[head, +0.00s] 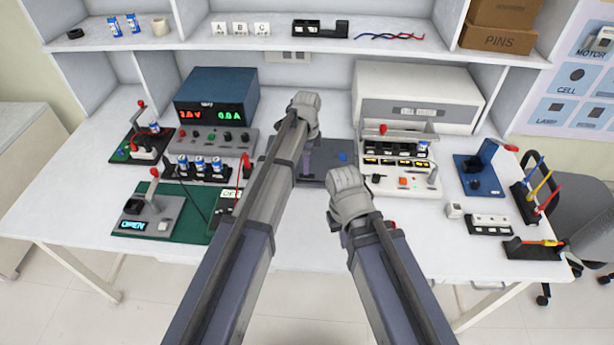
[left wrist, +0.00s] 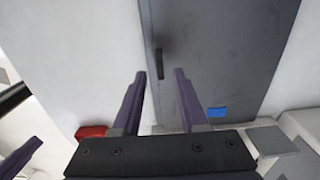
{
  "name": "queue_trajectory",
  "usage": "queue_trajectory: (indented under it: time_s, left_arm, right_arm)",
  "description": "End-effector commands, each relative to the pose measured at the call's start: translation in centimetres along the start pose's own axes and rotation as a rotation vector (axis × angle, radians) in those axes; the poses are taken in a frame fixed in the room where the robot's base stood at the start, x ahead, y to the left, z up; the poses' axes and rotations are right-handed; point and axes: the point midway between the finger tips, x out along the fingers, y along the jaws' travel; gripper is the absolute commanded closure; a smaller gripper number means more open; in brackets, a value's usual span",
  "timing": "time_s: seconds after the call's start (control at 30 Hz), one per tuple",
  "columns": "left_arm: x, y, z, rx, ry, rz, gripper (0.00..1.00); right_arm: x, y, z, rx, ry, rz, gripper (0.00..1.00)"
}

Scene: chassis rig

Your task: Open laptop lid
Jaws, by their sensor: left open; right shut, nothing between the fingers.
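A flat dark grey panel, which looks like the closed laptop (head: 335,175), lies on the white table; my left arm covers part of it. It fills the upper right of the left wrist view (left wrist: 225,50), with a small black bar (left wrist: 159,65) near its left edge and a blue patch (left wrist: 217,113) lower right. My left gripper (head: 308,165) points down over the panel. Its open fingers (left wrist: 160,75) flank the black bar in the picture; contact cannot be told. My right gripper (head: 352,195) is lower, right of the left arm, shut and empty, its fingers mostly hidden.
A blue power supply (head: 215,95) and a green mat (head: 190,225) with devices stand left. A white instrument (head: 415,90) and a lidded meter box (head: 400,165) stand right. Blue and black holders crowd the right end. A shelf (head: 290,40) runs behind.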

Motion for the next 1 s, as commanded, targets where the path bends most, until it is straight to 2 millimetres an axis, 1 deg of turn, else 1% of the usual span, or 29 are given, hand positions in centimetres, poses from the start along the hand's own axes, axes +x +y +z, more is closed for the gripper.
queue_trajectory:
  time_s: [0.03, 0.23, 0.37, 0.63, 1.0]
  left_arm:
    - [1.4, 0.0, 0.0, 0.0, 0.0, 0.0, 0.57]
    - [3.6, 0.0, 0.0, 0.0, 0.0, 0.0, 0.57]
    - [4.0, 0.0, 0.0, 0.0, 0.0, 0.0, 0.57]
    - [3.9, 0.0, 0.0, 0.0, 0.0, 0.0, 0.57]
    - [3.9, 0.0, 0.0, 0.0, 0.0, 0.0, 0.99]
  right_arm:
    - [1.4, -0.1, -0.1, 0.0, 0.0, 0.0, 1.0]
    - [3.5, -0.3, -0.2, 0.0, 0.0, 0.0, 1.0]
    - [4.0, -0.4, -0.2, 0.0, 0.0, 0.0, 1.0]
    - [3.9, -0.4, -0.2, 0.0, 0.0, 0.0, 1.0]
    - [3.9, -0.4, -0.2, 0.0, 0.0, 0.0, 1.0]
